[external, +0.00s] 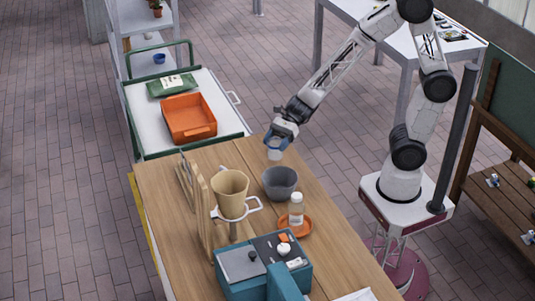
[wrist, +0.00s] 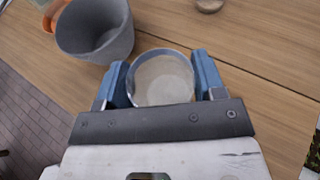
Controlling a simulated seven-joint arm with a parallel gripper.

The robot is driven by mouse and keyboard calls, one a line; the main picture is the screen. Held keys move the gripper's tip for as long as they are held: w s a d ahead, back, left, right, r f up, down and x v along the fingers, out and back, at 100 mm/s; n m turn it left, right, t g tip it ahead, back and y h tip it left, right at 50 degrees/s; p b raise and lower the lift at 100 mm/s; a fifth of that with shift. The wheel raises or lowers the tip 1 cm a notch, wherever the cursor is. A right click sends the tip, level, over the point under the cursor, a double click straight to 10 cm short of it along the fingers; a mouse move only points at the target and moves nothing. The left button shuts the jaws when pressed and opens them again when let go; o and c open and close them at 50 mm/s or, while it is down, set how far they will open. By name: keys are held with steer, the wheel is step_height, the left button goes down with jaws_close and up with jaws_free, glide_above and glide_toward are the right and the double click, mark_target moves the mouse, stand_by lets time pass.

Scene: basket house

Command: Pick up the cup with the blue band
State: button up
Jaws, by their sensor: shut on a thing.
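A pale cup (wrist: 163,82) with a blue-grey rim sits between the blue fingers of my gripper (wrist: 162,88). The gripper is shut on it, one finger on each side. In the external view the white lower part of the cup (external: 275,154) shows below my gripper (external: 279,140), near the far end of the wooden table. The fingers cover its upper part there, so a blue band is not clear. I cannot tell whether its base touches the table.
A grey bowl (external: 280,183) stands close to the cup and also shows in the wrist view (wrist: 95,28). An orange tray (external: 189,117) lies on the cart.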

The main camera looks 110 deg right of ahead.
steer(key=s+a, duration=0.1)
steer(key=s, duration=0.5)
steer(key=shift+s+a+r, duration=0.2)
steer(key=shift+s+r, duration=0.1)
stand_by(0.8)
